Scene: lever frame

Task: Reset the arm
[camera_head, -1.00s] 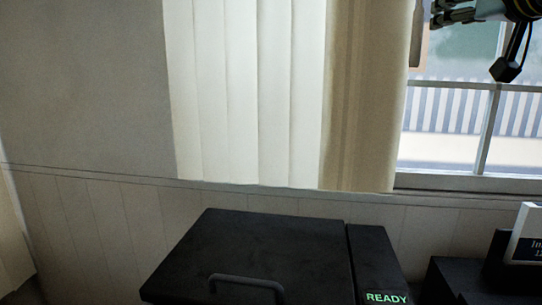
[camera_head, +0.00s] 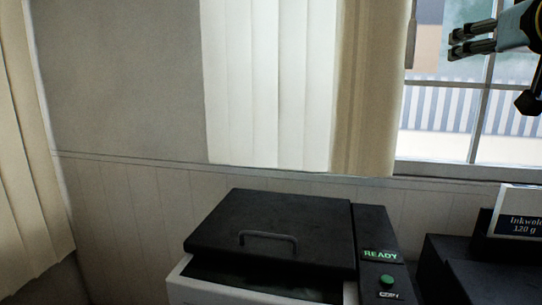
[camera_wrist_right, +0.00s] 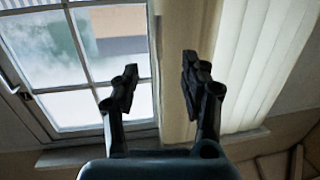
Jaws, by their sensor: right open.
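My right gripper (camera_head: 452,42) is at the upper right of the head view, raised in front of the window and clear of the machine below. In the right wrist view its two dark fingers (camera_wrist_right: 160,85) stand apart with nothing between them; the window and curtain show behind. My left gripper is in neither view. No lever shows in these frames.
A black copier (camera_head: 285,225) with a lid handle (camera_head: 268,238), a green READY display (camera_head: 380,255) and a green button (camera_head: 387,281) stands low in the middle. Right of it is a dark unit (camera_head: 470,275) with a labelled box (camera_head: 520,213). A pale curtain (camera_head: 268,85) hangs beside the window (camera_head: 470,120).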

